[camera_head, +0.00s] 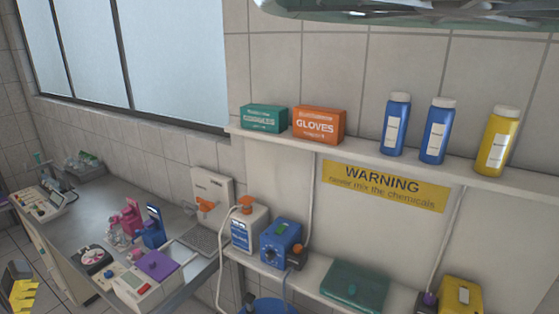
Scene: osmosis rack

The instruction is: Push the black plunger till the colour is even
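I cannot make out a black plunger or an osmosis rack anywhere in the head view. My gripper does not show clearly either. A yellow and dark piece (20,290) is cut off at the lower left edge, and I cannot tell what it is. A blue device (281,243) with a dark knob on its front stands on the lower shelf, beside a white canister with an orange cap (247,228).
A grey bench (75,212) on the left holds several instruments, among them a purple-topped device (155,268). The upper shelf (370,158) carries a green box (264,118), an orange glove box (319,125) and bottles. A green case (354,288) lies on the lower shelf.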

